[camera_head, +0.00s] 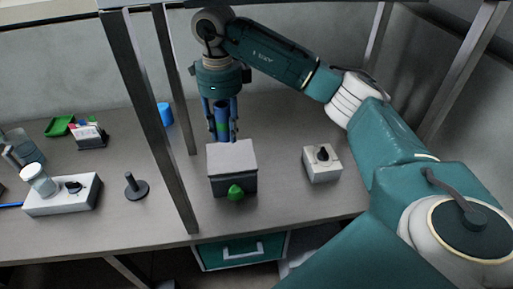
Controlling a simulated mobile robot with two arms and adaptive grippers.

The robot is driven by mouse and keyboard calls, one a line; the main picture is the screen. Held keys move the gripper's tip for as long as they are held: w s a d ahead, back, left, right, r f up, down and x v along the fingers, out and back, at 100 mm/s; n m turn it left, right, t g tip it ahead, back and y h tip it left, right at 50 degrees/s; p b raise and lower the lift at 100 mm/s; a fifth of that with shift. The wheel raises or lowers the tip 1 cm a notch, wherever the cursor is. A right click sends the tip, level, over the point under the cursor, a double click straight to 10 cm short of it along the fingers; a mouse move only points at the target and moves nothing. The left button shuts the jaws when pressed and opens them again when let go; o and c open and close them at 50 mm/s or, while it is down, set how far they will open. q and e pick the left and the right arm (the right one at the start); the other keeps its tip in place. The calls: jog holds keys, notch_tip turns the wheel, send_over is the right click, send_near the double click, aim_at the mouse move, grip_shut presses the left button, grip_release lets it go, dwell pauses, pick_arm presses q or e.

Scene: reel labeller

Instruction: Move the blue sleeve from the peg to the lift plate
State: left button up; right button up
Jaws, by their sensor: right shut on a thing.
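My right gripper (222,125) reaches down from above, behind the grey box, with its fingers shut on a blue sleeve (221,110). The sleeve is small and partly covered by the fingers; its lower end is hard to make out. A dark upright peg (130,183) on a round base stands bare on the table at the left. The grey box (232,156) has a pale flat top and a green knob (235,193) at its front. I cannot tell for sure which surface is the lift plate. My left gripper is not in view.
A white box with a dark knob (322,162) stands to the right. A blue cylinder (165,114) stands behind a metal post (150,110). A white device (62,195), a green tray (59,126) and a card holder (90,135) are at the left. Metal frame posts cross the workspace.

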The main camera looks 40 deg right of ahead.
jog(key=n+p, duration=0.1)
jog(key=p, duration=0.1)
send_over(232, 163)
notch_tip(232, 163, down, 6)
jog(key=shift+a+f, duration=0.1)
jog(key=shift+f, duration=0.05)
notch_tip(232, 163, down, 4)
jog(key=shift+s+r+p, duration=0.1)
jog(key=shift+r+p, duration=0.15)
jog(key=shift+p, duration=0.5)
jog(key=shift+f, duration=0.4)
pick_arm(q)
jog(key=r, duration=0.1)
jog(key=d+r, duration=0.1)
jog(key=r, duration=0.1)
pick_arm(e)
jog(key=o, duration=1.3)
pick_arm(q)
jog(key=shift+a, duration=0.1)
